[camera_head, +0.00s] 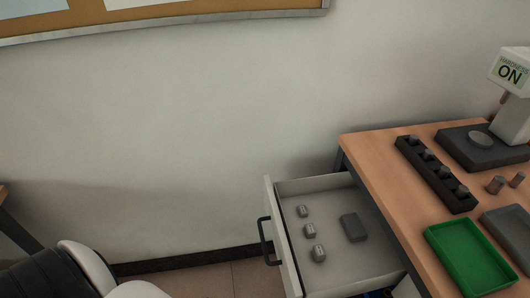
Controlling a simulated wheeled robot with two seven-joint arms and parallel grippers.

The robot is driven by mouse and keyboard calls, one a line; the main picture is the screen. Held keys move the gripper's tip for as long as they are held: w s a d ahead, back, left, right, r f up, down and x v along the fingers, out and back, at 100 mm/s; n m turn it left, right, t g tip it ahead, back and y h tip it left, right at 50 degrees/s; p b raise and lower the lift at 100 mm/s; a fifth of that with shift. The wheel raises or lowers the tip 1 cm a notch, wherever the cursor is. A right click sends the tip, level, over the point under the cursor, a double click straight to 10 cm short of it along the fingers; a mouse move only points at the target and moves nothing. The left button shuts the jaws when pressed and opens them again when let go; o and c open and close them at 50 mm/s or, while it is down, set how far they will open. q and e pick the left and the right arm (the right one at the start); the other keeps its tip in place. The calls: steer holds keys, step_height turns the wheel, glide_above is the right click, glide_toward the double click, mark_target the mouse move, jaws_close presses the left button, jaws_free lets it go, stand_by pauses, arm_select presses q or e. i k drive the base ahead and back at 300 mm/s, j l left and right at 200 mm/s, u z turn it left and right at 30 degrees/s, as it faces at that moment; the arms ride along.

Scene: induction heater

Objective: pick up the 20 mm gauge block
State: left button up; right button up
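Three small grey blocks with pale labels lie in a row in an open drawer (336,276): a far block (302,211), a middle block (310,231) and a near block (318,253). They look like gauge blocks, but the labels are too small to read, so I cannot tell which is the 20 mm one. A larger dark grey block (353,228) lies to their right in the same drawer. Neither of my grippers is in view.
The drawer's front with its black handle (266,243) faces left. The wooden table (376,160) at right carries a black rack (436,175), a green tray (431,236), a grey tray (497,219), small cylinders (495,185) and a hardness tester (484,151).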

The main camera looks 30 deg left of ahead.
mark_target(303, 210)
steer(key=j+u, duration=0.25)
steer(key=i+j+u, duration=0.2)
steer(key=j, duration=0.15)
steer(key=z, duration=1.95)
steer(key=k+j+u, duration=0.1)
steer(key=j+u, duration=0.85)
